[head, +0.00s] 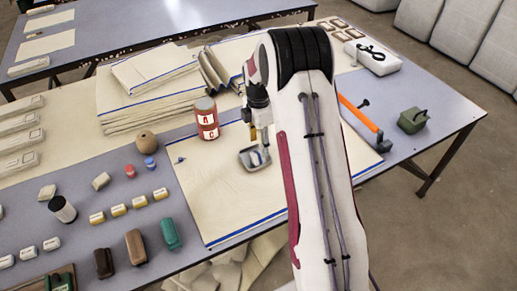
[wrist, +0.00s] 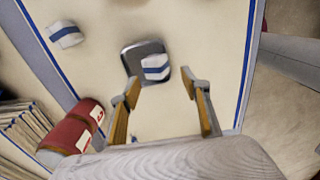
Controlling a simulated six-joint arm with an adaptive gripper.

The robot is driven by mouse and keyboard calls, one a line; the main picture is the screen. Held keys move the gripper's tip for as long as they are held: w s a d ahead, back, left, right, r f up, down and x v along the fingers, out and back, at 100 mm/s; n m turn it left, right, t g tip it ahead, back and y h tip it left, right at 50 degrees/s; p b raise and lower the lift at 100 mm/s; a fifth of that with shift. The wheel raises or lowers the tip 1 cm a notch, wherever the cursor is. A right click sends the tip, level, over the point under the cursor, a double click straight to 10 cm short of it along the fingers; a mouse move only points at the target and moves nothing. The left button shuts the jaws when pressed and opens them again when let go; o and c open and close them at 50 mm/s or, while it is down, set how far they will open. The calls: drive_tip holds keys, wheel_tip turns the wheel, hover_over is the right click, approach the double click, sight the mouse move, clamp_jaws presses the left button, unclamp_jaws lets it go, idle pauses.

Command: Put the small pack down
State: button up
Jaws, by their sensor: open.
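A small white pack with a blue band (wrist: 155,67) lies on a small grey tray (wrist: 131,60). In the head view the pack (head: 257,158) and tray (head: 246,162) sit on the cream cloth (head: 225,205) below my gripper (head: 255,134). In the wrist view my gripper (wrist: 163,85) has its two tan fingers spread with nothing held between them. The pack shows just beyond the fingertips, and I cannot tell the exact height gap. A second white-and-blue pack (wrist: 65,35) lies on the cloth, away from the tray.
A red can with white labels (head: 206,118) stands by the tray, left of my gripper. Folded cloth stacks (head: 150,90) lie behind it. An orange-handled tool (head: 360,118) and a green box (head: 412,120) are at the right. Several small blocks fill the left.

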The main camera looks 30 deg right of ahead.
drive_tip(key=shift+r, duration=1.1)
drive_tip(key=shift+a+r, duration=0.1)
drive_tip(key=shift+r, duration=0.2)
drive_tip(key=s+a+r+m+t, duration=0.1)
drive_tip(key=s+a+r+m, duration=0.25)
drive_tip(key=r, duration=0.35)
drive_tip(key=s+a+r+m+t, duration=0.1)
drive_tip(key=s+a+r+m, duration=0.1)
drive_tip(key=s+r, duration=0.3)
drive_tip(key=s+a+r+m+t, duration=0.1)
drive_tip(key=s+a+r+m, duration=0.15)
drive_tip(key=r, duration=0.55)
drive_tip(key=s+a+r+m+t, duration=0.1)
drive_tip(key=s+a+m, duration=0.3)
drive_tip(key=s, duration=0.7)
drive_tip(key=s+a+r+m+t, duration=0.1)
drive_tip(key=s+a+r+m, duration=0.2)
drive_tip(key=s+m, duration=0.3)
drive_tip(key=s, duration=0.5)
drive_tip(key=shift+s+a+t, duration=0.3)
drive_tip(key=shift+s+a, duration=0.05)
drive_tip(key=shift+a, duration=0.05)
